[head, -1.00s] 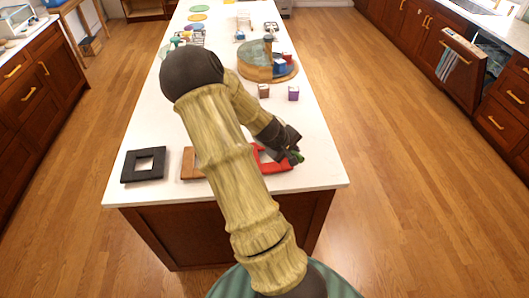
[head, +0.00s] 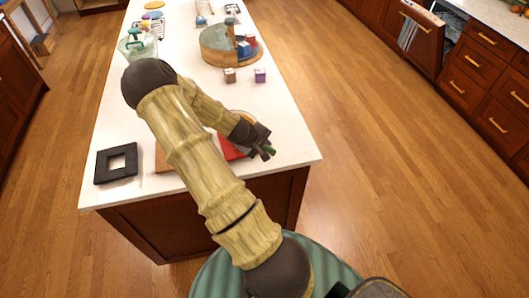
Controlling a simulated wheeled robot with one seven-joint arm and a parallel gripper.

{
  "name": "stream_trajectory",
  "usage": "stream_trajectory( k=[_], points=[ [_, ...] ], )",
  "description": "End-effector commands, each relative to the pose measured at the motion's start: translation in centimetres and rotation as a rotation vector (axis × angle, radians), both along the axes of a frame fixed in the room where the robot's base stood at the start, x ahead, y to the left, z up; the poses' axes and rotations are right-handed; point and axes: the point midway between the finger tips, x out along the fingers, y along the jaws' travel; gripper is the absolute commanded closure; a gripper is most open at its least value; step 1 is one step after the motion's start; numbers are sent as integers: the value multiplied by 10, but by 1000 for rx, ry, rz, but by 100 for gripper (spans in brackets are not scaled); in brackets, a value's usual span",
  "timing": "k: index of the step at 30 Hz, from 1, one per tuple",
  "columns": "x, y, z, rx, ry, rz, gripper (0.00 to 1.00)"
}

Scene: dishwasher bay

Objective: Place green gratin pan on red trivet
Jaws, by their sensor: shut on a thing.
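The red trivet (head: 229,149) lies near the front right corner of the white island counter, partly hidden by my arm and gripper. My gripper (head: 264,149) is over the trivet's right side, near the counter's right edge. It is shut on the green gratin pan (head: 269,152). Only a small green part of the pan shows at the fingertips; the rest is hidden. I cannot tell whether the pan touches the trivet.
A black square trivet (head: 103,168) lies at the front left, with a wooden one (head: 161,159) mostly behind my arm. A brown cube (head: 230,76) and a purple cube (head: 260,75) stand farther back, before a round wooden stand (head: 218,57). Floor right of the island is clear.

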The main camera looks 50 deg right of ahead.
Motion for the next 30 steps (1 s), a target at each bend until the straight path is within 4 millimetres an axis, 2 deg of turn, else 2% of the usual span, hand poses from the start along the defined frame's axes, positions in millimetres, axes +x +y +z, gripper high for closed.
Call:
stream_trajectory(
  k=[8, 18, 26, 27, 30],
  points=[
    [0, -1, -6, -1, 0, -1, 100],
    [-1, -2, -38, -2, 0, -6, 100],
    [-1, -3, -41, -1, -2, -7, 100],
    [-2, -2, -42, 0, 1, -6, 73],
    [-2, -2, -42, 0, 1, -6, 57]
  ],
)
